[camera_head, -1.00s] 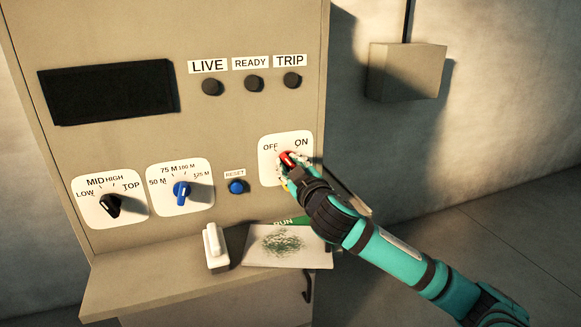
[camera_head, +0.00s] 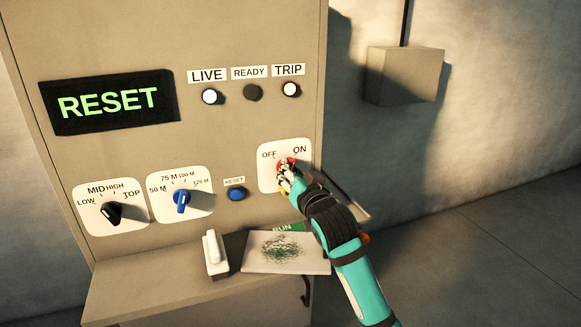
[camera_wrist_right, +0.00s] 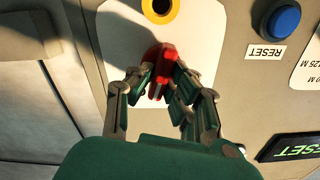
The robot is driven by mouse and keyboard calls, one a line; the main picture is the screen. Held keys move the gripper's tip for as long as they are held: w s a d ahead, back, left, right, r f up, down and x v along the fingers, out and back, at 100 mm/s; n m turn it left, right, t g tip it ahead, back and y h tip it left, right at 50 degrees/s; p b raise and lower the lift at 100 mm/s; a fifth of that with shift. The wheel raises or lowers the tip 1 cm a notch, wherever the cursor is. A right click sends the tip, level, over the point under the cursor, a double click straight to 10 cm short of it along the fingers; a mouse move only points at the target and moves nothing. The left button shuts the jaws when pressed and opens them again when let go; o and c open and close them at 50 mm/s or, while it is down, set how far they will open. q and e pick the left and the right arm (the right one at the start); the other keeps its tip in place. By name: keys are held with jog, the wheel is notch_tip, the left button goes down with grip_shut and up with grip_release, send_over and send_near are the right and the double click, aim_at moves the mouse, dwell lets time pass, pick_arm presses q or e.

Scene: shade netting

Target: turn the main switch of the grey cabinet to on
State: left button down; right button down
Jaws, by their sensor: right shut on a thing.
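The grey cabinet (camera_head: 225,130) has a red main switch (camera_head: 286,162) on a white plate (camera_head: 268,181) marked OFF and ON. My right gripper (camera_head: 284,172) is shut on the red switch, and its fingers cover much of it. In the right wrist view the red switch (camera_wrist_right: 160,62) sits between the two fingers of the gripper (camera_wrist_right: 160,85). The knob is turned toward the ON mark. The display (camera_head: 110,102) reads RESET in green. The LIVE lamp (camera_head: 210,96) and the TRIP lamp (camera_head: 290,89) are lit white; the READY lamp (camera_head: 252,92) is dark. My left gripper is out of view.
A black knob (camera_head: 112,211), a blue knob (camera_head: 181,200) and a blue RESET button (camera_head: 236,193) are left of the switch. A white block (camera_head: 214,250) and a marked pad (camera_head: 262,258) lie on the ledge. A box (camera_head: 404,75) hangs on the wall.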

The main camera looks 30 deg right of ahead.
jog(key=m+p, duration=0.3)
jog(key=m, duration=0.2)
jog(key=shift+d, duration=0.1)
jog(key=shift+f+m, duration=0.1)
jog(key=shift+m, duration=0.3)
jog(key=c, duration=1.3)
grip_release()
jog(key=v, duration=1.2)
jog(key=shift+s, duration=0.1)
